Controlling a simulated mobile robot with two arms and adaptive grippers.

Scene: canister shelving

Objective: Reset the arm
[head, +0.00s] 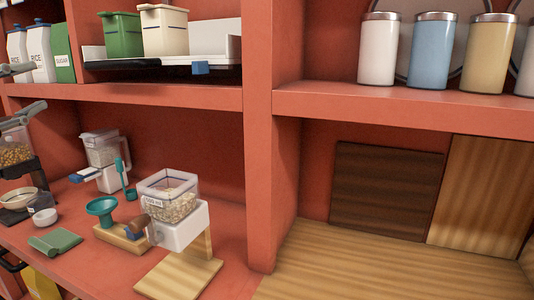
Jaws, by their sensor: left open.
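My left gripper (36,88) shows only in part at the left edge of the head view. Its two grey fingers are spread apart, one at the height of the upper shelf and one lower, with nothing seen between them. It is in front of the shelving, near a grain dispenser (14,154) on a dark stand, which the picture edge cuts off. The rest of the left arm is out of view. My right gripper is not in view.
The red upper shelf (390,102) holds several canisters and a tray (165,60) with green and cream containers. Below are a clear-topped dispenser (182,235), a teal funnel (101,207) and a white-based container (103,150). A red upright (258,130) divides the bays. The lower right wooden surface (350,265) is clear.

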